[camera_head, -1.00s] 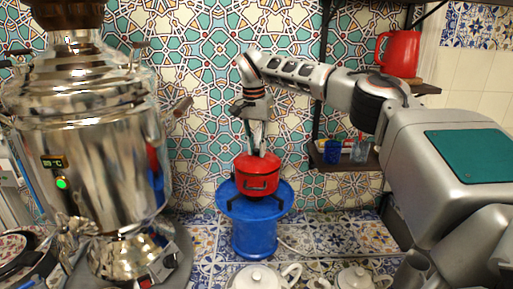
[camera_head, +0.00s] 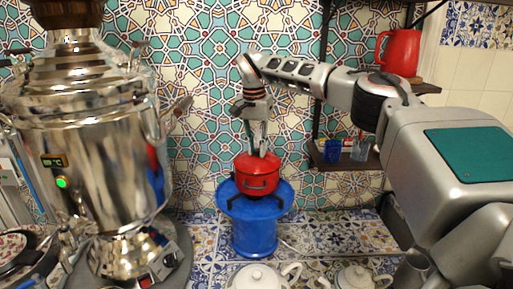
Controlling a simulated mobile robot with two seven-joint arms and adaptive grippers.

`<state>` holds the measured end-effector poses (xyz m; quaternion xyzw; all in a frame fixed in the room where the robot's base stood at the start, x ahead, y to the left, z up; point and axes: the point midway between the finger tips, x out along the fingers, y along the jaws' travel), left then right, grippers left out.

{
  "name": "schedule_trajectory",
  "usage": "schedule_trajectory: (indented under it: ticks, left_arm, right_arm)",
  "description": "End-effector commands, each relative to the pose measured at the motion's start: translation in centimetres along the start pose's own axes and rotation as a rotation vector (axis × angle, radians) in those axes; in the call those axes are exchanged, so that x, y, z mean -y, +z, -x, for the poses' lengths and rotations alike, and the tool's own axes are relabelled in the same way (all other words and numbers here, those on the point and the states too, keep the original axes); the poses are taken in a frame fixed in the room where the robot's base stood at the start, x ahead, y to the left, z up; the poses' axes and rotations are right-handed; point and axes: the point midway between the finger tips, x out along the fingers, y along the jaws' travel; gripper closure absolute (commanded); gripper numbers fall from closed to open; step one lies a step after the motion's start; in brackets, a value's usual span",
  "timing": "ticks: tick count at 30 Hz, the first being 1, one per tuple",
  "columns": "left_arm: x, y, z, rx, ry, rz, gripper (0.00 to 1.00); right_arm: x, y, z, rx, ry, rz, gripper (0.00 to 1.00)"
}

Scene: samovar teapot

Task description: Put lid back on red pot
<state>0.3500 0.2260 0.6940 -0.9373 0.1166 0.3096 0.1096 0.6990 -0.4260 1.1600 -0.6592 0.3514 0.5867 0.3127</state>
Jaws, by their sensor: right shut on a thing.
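The red pot (camera_head: 257,183) stands upright on a dark burner stand on top of a blue round pedestal (camera_head: 254,232), in the middle of the view. My right gripper (camera_head: 259,150) points straight down at the top of the pot. Its fingers are shut on the red lid (camera_head: 257,160), which is at the pot's rim. I cannot tell whether the lid is fully seated, since lid and pot are the same red. My left gripper is not in view.
A large shiny samovar (camera_head: 85,150) fills the left side. White teapots (camera_head: 257,278) stand at the front edge, with another teapot (camera_head: 354,279) to the right. A shelf (camera_head: 345,161) with a blue cup is at the right back. A red jug (camera_head: 399,53) sits on a higher shelf.

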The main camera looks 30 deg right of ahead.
Motion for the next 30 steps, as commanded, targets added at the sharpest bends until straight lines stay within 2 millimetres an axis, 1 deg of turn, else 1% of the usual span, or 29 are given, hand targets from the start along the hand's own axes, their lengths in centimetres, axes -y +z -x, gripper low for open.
schedule_trajectory:
  ticks: [7, 8, 9, 10, 17, 18, 19, 20, 30]
  left_arm:
    - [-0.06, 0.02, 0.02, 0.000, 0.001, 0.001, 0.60]
    - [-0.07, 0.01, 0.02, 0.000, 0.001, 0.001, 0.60]
    - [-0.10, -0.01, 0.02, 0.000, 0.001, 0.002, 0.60]
    - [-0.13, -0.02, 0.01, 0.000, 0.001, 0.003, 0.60]
    - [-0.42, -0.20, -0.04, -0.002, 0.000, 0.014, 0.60]
    - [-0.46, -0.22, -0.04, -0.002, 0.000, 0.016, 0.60]
    - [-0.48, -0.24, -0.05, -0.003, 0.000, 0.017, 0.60]
    - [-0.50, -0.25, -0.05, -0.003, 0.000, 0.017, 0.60]
    - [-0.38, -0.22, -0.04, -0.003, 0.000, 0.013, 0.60]
  right_arm:
    - [0.04, 0.03, 0.03, 0.000, -0.001, 0.001, 1.00]
    - [0.04, 0.03, 0.03, 0.000, -0.001, 0.001, 0.77]
    - [0.05, 0.03, 0.03, 0.000, -0.001, 0.001, 0.66]
    - [0.05, 0.03, 0.03, 0.000, -0.001, 0.001, 0.62]
    - [0.05, 0.04, 0.01, 0.000, -0.001, 0.001, 0.62]
    - [0.04, 0.04, -0.01, 0.000, 0.000, 0.001, 0.57]
    - [0.04, 0.04, -0.01, 0.000, 0.000, 0.001, 0.50]
    - [0.04, 0.04, -0.01, 0.000, 0.000, 0.001, 0.46]
    - [0.05, 0.03, 0.07, 0.000, -0.001, 0.001, 0.46]
